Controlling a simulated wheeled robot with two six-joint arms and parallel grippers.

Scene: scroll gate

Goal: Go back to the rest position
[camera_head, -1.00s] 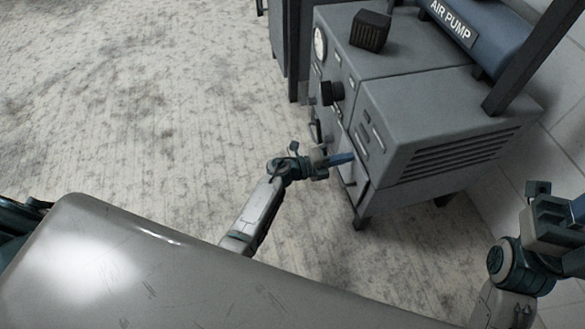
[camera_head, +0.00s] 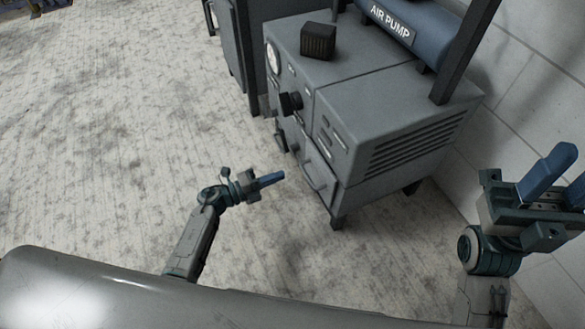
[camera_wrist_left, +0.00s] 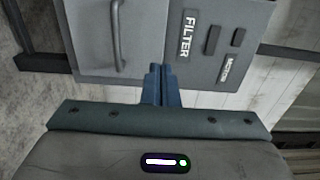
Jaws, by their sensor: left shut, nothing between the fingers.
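My left gripper (camera_head: 272,179) has blue fingers and is held out over the floor, in front of and left of the grey air pump machine (camera_head: 390,112). It is apart from the machine. In the left wrist view its fingers (camera_wrist_left: 160,72) are shut together with nothing between them, pointing at the machine's front with its handle and FILTER label. My right gripper (camera_head: 567,182) is raised at the right edge of the head view. Its blue fingers are spaced apart and nothing shows between them; part of it is cut off.
The machine carries a black knob (camera_head: 290,102), a gauge (camera_head: 271,56) and a dark box (camera_head: 318,41) on top. A blue tank (camera_head: 400,28) lies above. A grey wall (camera_head: 530,85) stands at the right. The textured floor (camera_head: 110,130) at the left is clear.

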